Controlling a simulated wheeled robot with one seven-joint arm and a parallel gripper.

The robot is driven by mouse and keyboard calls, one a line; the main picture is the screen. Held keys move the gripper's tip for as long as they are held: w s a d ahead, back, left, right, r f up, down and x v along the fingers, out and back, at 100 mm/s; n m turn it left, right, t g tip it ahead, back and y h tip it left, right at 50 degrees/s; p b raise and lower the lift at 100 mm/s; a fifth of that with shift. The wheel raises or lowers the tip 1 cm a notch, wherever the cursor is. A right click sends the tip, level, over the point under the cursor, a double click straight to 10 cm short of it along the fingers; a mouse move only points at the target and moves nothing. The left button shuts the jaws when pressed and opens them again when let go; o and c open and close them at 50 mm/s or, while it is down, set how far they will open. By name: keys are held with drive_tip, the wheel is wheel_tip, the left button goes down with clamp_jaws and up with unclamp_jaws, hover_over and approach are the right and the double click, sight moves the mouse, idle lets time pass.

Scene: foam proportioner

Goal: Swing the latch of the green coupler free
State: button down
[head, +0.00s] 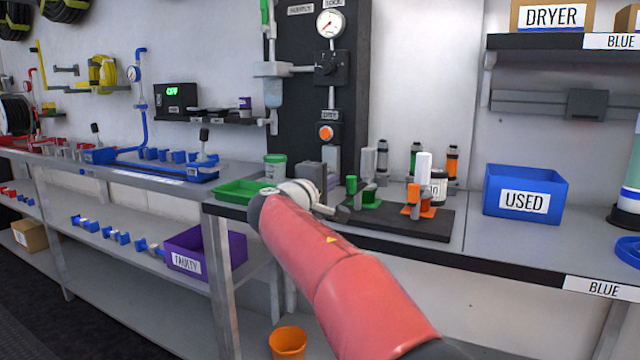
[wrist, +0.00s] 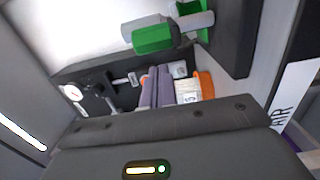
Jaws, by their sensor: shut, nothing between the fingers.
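The green coupler (head: 370,203) stands on a black board (head: 438,224) on the bench in the head view. It has a green upright part on its left and a grey cylinder above. In the wrist view a green part with grey ends (wrist: 152,39) shows at the top, seemingly the same coupler. My gripper (head: 342,214) is low over the bench, just left of and in front of the coupler. In the wrist view its two fingers (wrist: 155,86) lie together, shut and empty. They appear apart from the green part. Whether the latch is engaged cannot be made out.
A green tray (head: 238,193) lies left of my gripper. A blue USED bin (head: 525,194) is farther right, with clear bench before it.

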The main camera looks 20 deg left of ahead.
drive_tip(key=shift+s+d+f, duration=0.1)
drive_tip(key=shift+s+d, duration=0.3)
drive_tip(key=shift+d, duration=0.45)
drive_tip(key=shift+d+f+y+b, duration=0.1)
drive_tip(key=shift+d+y+b, duration=0.05)
drive_tip(key=shift+y+b, duration=0.35)
drive_tip(key=shift+s+d+n+y+b, duration=0.15)
drive_tip(key=shift+n+y+b, duration=0.35)
drive_tip(key=shift+n+b, duration=0.15)
